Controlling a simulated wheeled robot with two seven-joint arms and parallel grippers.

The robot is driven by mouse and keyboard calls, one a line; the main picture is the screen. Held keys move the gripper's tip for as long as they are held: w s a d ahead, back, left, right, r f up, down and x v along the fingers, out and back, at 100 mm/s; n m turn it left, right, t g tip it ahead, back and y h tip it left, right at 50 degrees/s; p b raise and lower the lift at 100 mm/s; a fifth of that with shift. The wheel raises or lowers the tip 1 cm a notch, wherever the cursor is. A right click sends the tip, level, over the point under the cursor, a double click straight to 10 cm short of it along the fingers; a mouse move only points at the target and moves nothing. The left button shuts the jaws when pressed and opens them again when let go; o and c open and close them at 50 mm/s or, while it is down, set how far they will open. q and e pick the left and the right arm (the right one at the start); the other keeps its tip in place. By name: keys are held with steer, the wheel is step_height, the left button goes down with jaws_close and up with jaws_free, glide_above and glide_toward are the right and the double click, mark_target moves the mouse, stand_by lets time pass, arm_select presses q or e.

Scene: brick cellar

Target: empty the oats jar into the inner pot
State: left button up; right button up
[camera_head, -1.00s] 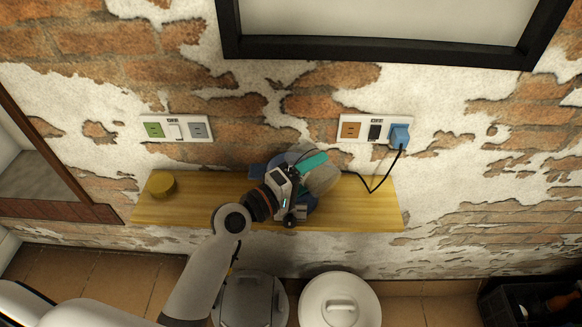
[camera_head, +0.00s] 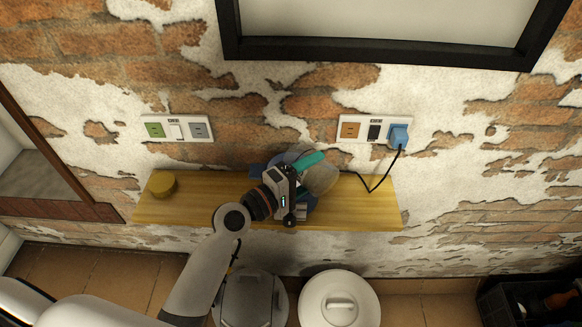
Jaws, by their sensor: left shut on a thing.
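My left gripper (camera_head: 303,180) reaches over the wooden shelf from the lower left. It is shut on a rounded, translucent grey-brown thing (camera_head: 321,178), which looks like the oats jar and appears tilted. A teal piece (camera_head: 307,163) shows at the gripper's far side. Below and behind the gripper are parts of a blue appliance (camera_head: 257,171), mostly hidden. The inside of the inner pot is hidden, so I cannot tell what is in it. My right gripper is not in view.
The wooden shelf (camera_head: 210,202) runs along the brick wall. A round yellow lid-like thing (camera_head: 161,184) lies at its left. A blue plug (camera_head: 399,136) sits in the right socket, its black cord hanging to the shelf. Two lidded bins (camera_head: 340,300) (camera_head: 247,300) stand below.

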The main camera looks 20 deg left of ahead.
arm_select(q)
steer(key=shift+w+a+r+n+p, duration=0.25)
steer(key=shift+r+n+p, duration=0.2)
steer(key=shift+n+p, duration=0.4)
steer(key=shift+w+a+r+n+p, duration=0.1)
steer(key=shift+a+r+n+p, duration=0.25)
steer(key=shift+n+p, duration=0.5)
stand_by(0.9)
steer(key=shift+w+a+r+n+p, duration=0.3)
steer(key=shift+r+n+p, duration=0.2)
steer(key=shift+n+p, duration=0.55)
stand_by(0.7)
